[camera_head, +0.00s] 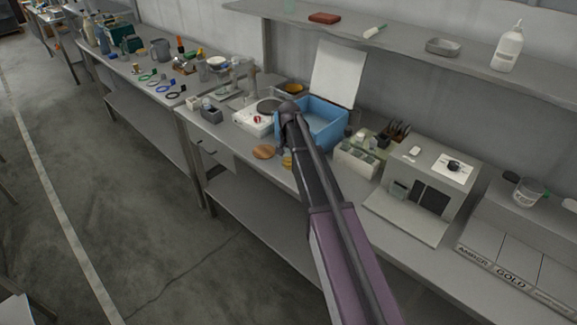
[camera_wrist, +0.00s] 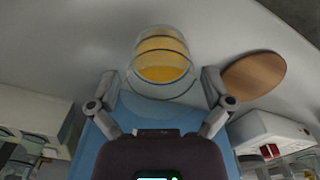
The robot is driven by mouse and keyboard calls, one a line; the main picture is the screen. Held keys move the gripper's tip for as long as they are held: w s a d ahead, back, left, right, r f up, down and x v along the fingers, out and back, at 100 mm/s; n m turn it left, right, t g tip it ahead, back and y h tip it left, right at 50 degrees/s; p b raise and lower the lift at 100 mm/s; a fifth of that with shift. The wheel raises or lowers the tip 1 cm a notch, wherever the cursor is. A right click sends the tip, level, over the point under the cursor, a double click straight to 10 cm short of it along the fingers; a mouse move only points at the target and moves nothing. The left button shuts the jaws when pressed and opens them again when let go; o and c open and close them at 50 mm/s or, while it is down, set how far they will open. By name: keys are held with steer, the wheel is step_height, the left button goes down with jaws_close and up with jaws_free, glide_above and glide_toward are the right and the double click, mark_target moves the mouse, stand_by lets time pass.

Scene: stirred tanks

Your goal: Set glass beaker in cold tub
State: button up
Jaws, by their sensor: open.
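A glass beaker (camera_wrist: 162,58) with yellow-orange contents stands on the bench between the open fingers of my gripper (camera_wrist: 161,84) in the wrist view. I cannot tell whether either finger touches it. In the head view the beaker (camera_head: 287,161) is a small yellow patch at the bench's front edge, partly hidden by my arm. The blue tub (camera_head: 333,133), with its white lid raised, is just behind it. The tub also shows at the bottom of the wrist view (camera_wrist: 190,158). My arm hides part of the tub, and its contents cannot be made out.
A round wooden disc (camera_head: 264,151) lies beside the beaker. A white hotplate (camera_head: 252,121) stands left of the tub. A box rack (camera_head: 356,160) and a grey machine (camera_head: 424,190) stand to its right. A shelf (camera_head: 400,52) runs above the bench.

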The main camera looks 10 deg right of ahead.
steer(key=shift+f+b, duration=0.8)
steer(key=shift+f, duration=0.25)
steer(key=shift+r, duration=0.1)
steer(key=c, duration=1.1)
steer(key=shift+s, duration=0.1)
steer(key=shift+r, duration=0.15)
steer(key=shift+c, duration=0.2)
step_height(320, 180, up, 3)
steer(key=p, duration=0.3)
steer(key=shift+p, duration=0.3)
steer(key=shift+c, duration=0.3)
steer(key=shift+s+r+p, duration=0.1)
steer(key=shift+r+p, duration=0.2)
steer(key=s+a, duration=0.2)
steer(key=s, duration=0.5)
steer(key=s+a+r, duration=0.1)
steer(key=s+a, duration=0.2)
steer(key=s, duration=0.4)
steer(key=shift+s+p, duration=0.4)
steer(key=shift+p, duration=0.05)
